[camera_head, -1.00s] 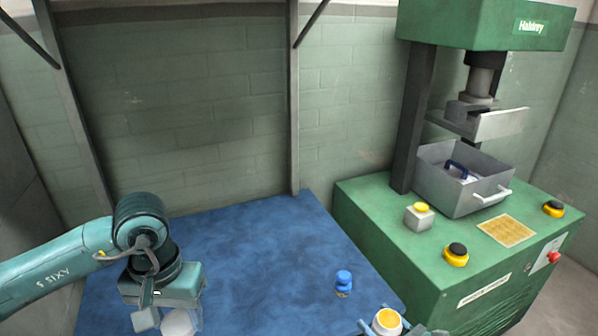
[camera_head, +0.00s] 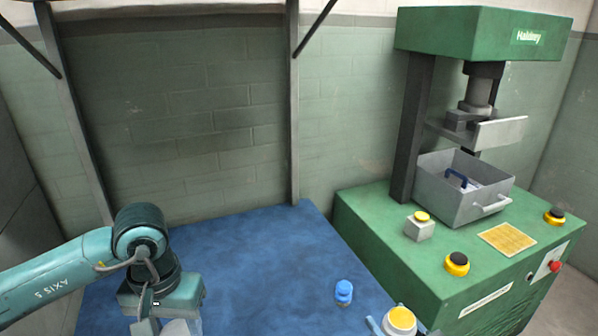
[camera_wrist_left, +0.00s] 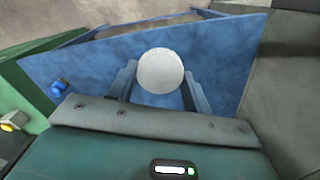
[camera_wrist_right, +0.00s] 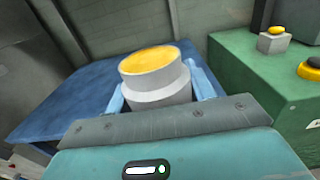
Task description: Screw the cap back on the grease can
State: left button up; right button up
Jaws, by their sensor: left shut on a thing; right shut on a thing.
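The grease can (camera_wrist_right: 158,82) is a pale grey-white cylinder with a yellow-orange round top, which looks like open grease. It also shows at the bottom edge of the head view (camera_head: 400,319). My right gripper (camera_wrist_right: 160,98) is shut on its sides and holds it roughly upright, slightly tilted in the wrist view. My left gripper (camera_wrist_left: 160,80) is shut on a plain white round piece, which looks like the cap (camera_wrist_left: 160,71). In the head view the cap (camera_head: 180,327) is mostly cut off below the left wrist. Can and cap are well apart.
A small blue bottle-like item (camera_head: 343,292) stands on the blue table top (camera_head: 260,260) near its right edge. The green press (camera_head: 400,255) stands to the right, with buttons and a grey metal bin (camera_head: 460,200). The middle of the table is clear.

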aim_at(408, 325)
jog(key=s+r+h, duration=0.1)
jog(key=s+d+r+m+h, duration=0.1)
jog(key=r, duration=0.1)
jog(key=s+r+m+t+h, duration=0.1)
jog(key=r, duration=0.1)
jog(key=shift+d, duration=0.2)
jog(key=shift+s+d+r+m+h, duration=0.25)
jog(key=shift+s+r+m+h, duration=0.4)
jog(key=shift+h, duration=0.35)
jog(key=shift+s+d+r+m+h, duration=0.2)
jog(key=shift+s+r+m+h, duration=0.4)
jog(key=shift+h, duration=0.4)
jog(key=w+a+n+g+y, duration=0.2)
jog(key=a+n+g+y, duration=0.1)
jog(key=a+n+y, duration=0.5)
jog(key=a+y, duration=0.3)
jog(key=a, duration=0.3)
jog(key=shift+w+a+r+g+y, duration=0.15)
jog(key=shift+a+r+g+y, duration=0.15)
jog(key=shift+r+g, duration=0.1)
jog(key=shift+d, duration=0.1)
